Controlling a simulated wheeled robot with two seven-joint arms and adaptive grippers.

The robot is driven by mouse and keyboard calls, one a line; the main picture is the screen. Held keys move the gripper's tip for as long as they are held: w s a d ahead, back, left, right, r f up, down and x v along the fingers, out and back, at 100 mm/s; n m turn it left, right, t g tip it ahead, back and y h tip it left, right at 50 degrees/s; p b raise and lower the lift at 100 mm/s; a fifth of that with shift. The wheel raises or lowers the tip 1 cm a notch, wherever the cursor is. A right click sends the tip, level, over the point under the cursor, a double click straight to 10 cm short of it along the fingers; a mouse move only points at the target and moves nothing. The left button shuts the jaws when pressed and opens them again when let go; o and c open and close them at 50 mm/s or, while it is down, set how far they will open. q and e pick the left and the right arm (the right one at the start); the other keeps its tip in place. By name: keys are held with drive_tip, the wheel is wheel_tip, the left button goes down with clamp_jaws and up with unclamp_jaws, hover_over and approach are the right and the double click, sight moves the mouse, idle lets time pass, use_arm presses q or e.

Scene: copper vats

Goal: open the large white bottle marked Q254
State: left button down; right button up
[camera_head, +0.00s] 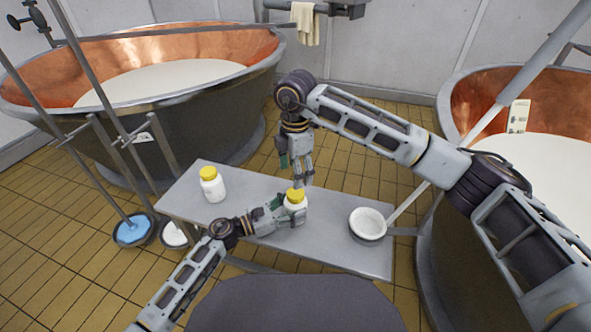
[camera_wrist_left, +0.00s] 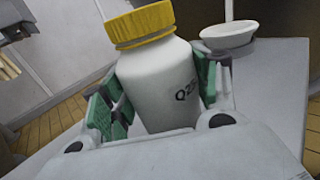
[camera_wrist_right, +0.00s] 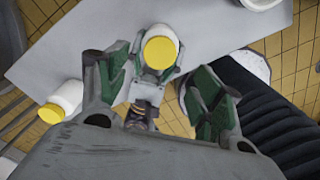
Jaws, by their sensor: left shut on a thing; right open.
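A white bottle (camera_wrist_left: 158,85) with a yellow lid (camera_wrist_left: 140,25) stands between the green pads of my left gripper (camera_wrist_left: 158,100). Its mark starts "Q2"; the rest is hidden by a finger. In the head view the same bottle (camera_head: 295,206) is upright at the table's middle, with my left gripper (camera_head: 288,214) shut on it from the left. My right gripper (camera_head: 303,178) points down just above and behind the lid. In the right wrist view the lid (camera_wrist_right: 160,52) shows from above, beyond the open, empty fingers of my right gripper (camera_wrist_right: 160,90).
Another white bottle with a yellow lid (camera_head: 212,184) stands at the left of the grey table (camera_head: 345,258). A white bowl (camera_head: 368,223) stands on the right. Copper vats (camera_head: 150,70) stand behind on the left and at right (camera_head: 480,100). Buckets (camera_head: 133,231) are on the floor at left.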

sight(296, 193)
drive_tip(key=shift+f, duration=0.15)
drive_tip(key=shift+f, duration=3.9)
